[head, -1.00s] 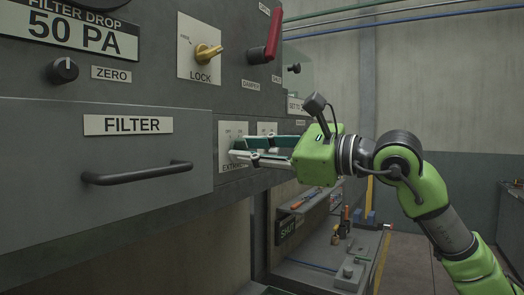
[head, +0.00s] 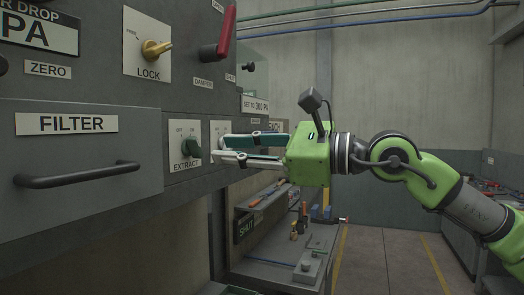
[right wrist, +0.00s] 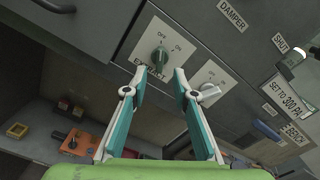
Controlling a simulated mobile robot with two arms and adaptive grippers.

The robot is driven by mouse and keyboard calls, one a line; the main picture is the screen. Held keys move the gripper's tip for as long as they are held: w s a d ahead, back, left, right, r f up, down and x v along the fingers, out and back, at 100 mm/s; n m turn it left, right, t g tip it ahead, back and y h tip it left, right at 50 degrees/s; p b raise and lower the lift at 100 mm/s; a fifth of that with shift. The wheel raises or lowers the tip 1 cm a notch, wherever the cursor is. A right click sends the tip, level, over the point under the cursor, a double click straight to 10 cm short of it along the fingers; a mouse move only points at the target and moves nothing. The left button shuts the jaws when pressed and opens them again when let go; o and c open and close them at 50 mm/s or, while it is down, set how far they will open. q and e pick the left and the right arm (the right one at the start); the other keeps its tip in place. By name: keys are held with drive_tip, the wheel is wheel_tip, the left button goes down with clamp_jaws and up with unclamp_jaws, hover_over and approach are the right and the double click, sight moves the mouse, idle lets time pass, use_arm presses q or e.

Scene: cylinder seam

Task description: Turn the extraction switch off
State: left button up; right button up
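The extraction switch (head: 191,147) is a dark green knob on a white plate marked EXTRACT, with OFF and ON at its top, on the grey panel. It also shows in the right wrist view (right wrist: 160,58), just beyond my fingertips. I cannot tell for sure which mark it points at. My right gripper (head: 222,149) is open and empty, its teal fingers apart. In the head view its tips are just right of the switch. In the right wrist view the gripper (right wrist: 160,76) faces the switch, apparently without touching it. My left gripper is not in view.
A second plate with a pale knob (right wrist: 210,91) sits right of the switch, close to my right finger. The filter drawer's handle (head: 78,175) sticks out at left. Above are the yellow lock knob (head: 155,49) and red damper lever (head: 222,35). A cluttered bench (head: 275,268) lies below.

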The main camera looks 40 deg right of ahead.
drive_tip(key=v, duration=0.5)
drive_tip(key=shift+s, duration=0.1)
drive_tip(key=shift+d+f, duration=0.1)
idle(0.6)
